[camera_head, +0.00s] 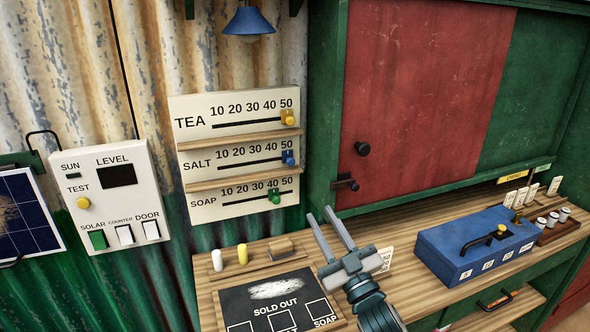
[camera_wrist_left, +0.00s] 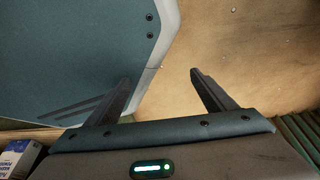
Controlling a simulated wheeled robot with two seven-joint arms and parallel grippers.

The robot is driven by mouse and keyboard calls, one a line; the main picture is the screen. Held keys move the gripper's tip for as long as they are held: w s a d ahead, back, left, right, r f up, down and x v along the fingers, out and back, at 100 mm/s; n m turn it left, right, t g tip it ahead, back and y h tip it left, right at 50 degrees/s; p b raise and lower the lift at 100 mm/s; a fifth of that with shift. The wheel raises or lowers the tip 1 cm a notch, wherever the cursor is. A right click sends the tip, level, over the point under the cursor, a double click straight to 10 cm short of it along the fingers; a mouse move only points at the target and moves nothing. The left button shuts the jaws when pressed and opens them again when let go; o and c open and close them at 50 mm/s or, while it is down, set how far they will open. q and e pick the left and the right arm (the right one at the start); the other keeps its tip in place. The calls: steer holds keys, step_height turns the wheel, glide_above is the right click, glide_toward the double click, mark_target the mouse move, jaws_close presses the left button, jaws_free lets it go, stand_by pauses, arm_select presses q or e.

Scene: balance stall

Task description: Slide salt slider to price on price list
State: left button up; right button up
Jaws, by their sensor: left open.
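The salt slider is a blue knob (camera_head: 289,158) on the middle row of the slider board (camera_head: 185,105), at the right end of its slot under 50. The tea slider, a yellow knob (camera_head: 290,118), and the soap slider, a green knob (camera_head: 274,197), sit above and below it. A small white card (camera_head: 386,259) stands partly behind my right gripper; its print is too small to read. My right gripper (camera_head: 319,211) is open and empty, below and right of the board. My left gripper (camera_wrist_left: 160,76) shows only in the left wrist view, open and empty.
A blue cash box (camera_head: 455,268) stands on the counter at right. A "SOLD OUT" blackboard (camera_head: 240,303), chalks (camera_head: 242,254) and an eraser (camera_head: 281,248) lie below the board. A switch panel (camera_head: 112,180) hangs at left. A red shutter (camera_head: 420,120) is at right.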

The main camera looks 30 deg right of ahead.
steer(key=p, duration=0.2)
glide_toward(291, 164)
steer(key=p+x, duration=0.2)
steer(key=x, duration=0.5)
steer(key=shift+p, duration=0.3)
arm_select(q)
steer(key=s+a+r+g, duration=0.2)
steer(key=s+a, duration=0.1)
steer(key=s, duration=0.6)
steer(key=shift+s+a+g+y, duration=0.25)
steer(key=shift+a+g+y, duration=0.1)
steer(key=shift+g+y, duration=0.05)
arm_select(e)
steer(key=shift+w+d+r, duration=0.1)
steer(key=shift+w+d, duration=0.05)
steer(key=shift+w, duration=0.3)
arm_select(q)
steer(key=shift+r, duration=0.1)
arm_select(e)
jaws_close()
